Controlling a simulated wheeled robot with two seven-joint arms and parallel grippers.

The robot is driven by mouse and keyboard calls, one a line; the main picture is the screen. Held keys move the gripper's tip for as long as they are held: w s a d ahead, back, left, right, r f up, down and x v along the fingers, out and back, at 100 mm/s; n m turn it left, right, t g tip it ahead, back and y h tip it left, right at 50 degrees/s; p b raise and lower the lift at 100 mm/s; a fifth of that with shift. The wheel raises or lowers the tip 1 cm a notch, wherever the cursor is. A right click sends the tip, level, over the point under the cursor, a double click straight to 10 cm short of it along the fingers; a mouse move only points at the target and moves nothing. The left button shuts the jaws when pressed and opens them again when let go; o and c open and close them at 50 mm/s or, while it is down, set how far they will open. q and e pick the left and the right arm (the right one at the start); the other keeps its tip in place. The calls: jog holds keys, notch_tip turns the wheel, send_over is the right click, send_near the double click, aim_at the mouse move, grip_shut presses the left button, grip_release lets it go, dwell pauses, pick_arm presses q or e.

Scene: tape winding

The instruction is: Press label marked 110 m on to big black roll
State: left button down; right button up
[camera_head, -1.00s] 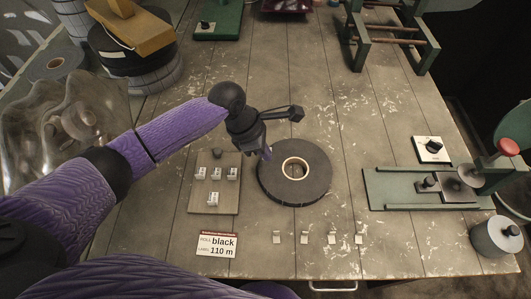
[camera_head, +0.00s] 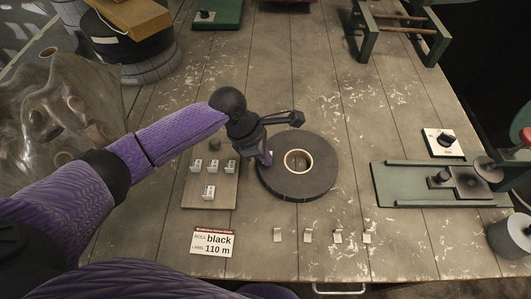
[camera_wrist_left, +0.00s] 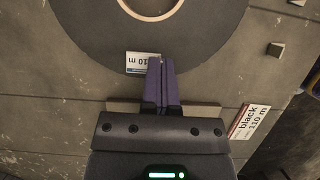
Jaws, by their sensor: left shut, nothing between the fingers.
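The big black roll (camera_head: 310,181) lies flat on the table with a pale core; the wrist view shows its near part (camera_wrist_left: 85,35). A white label (camera_wrist_left: 140,63) with upside-down text, partly readable as "10 m", lies on the roll's top near its rim. My left gripper (camera_head: 266,160) is shut and empty. In the left wrist view its purple fingertips (camera_wrist_left: 160,62) are at the label's edge and overlap one side of it; I cannot tell whether they press on it. My right gripper is not in view.
A board (camera_head: 209,204) with several small labels lies left of the roll. A card (camera_head: 213,242) reads "black 110 m". A green fixture (camera_head: 400,185) stands right; a green frame (camera_head: 400,30) stands behind.

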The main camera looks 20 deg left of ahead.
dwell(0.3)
pick_arm(q)
jog(key=shift+f, duration=0.3)
dwell(0.6)
jog(key=shift+f+p, duration=0.1)
jog(key=shift+p, duration=0.45)
dwell(0.6)
dwell(0.5)
jog(key=shift+c, duration=2)
grip_release()
